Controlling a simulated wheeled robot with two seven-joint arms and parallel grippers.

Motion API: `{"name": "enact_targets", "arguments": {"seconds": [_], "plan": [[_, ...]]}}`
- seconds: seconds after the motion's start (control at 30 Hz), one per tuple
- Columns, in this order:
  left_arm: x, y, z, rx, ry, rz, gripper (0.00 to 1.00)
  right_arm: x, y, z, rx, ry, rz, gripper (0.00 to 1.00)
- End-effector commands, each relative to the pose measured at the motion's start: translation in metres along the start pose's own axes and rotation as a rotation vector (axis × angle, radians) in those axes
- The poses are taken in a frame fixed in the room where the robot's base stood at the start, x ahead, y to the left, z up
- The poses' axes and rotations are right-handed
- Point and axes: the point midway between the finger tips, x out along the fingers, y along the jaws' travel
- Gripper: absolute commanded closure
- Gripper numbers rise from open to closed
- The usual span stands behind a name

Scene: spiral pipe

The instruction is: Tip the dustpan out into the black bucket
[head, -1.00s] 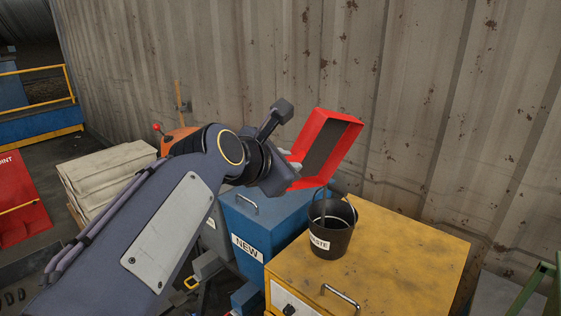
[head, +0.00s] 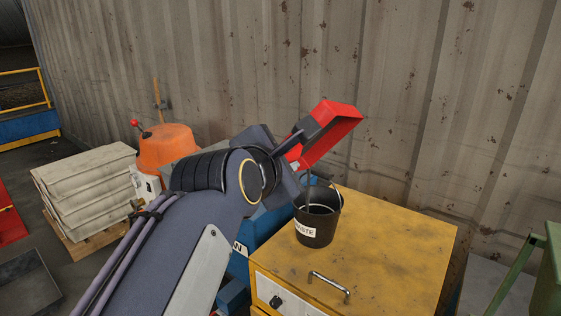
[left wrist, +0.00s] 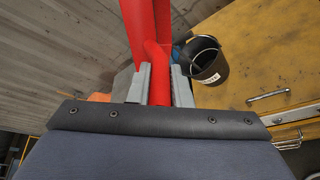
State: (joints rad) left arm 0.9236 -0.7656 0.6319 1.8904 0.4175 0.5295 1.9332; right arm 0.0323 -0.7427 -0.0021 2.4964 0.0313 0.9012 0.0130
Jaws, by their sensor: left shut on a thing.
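The red dustpan (head: 343,128) is held in the air above and behind the black bucket, steeply tilted, its broad end up and to the right. My left gripper (left wrist: 160,84) is shut on the dustpan's red handle (left wrist: 158,62) in the left wrist view. In the head view, my left wrist hides most of that grip. The black bucket (head: 322,232), labelled WASTE, stands upright on the yellow cabinet; it also shows in the left wrist view (left wrist: 213,71). My right gripper is out of view.
The yellow cabinet top (head: 395,245) is clear right of the bucket. A rusty corrugated wall (head: 410,90) rises close behind. A green frame (head: 515,262) stands at right.

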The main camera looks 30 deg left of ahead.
Motion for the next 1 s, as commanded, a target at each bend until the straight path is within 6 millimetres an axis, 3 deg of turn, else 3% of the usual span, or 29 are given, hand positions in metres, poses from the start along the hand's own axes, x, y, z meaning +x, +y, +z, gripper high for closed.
{"name": "enact_targets", "arguments": {"seconds": [0.23, 0.33, 1.0], "plan": [[-0.001, -0.010, 0.000, 0.048, -0.005, 0.031, 1.00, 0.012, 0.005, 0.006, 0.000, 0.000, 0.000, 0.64], [-0.002, -0.005, 0.002, 0.040, -0.005, 0.026, 1.00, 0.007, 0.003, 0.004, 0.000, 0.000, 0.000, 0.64], [0.011, 0.064, -0.011, -0.313, 0.024, -0.189, 1.00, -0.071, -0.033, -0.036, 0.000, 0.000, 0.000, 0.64]]}}
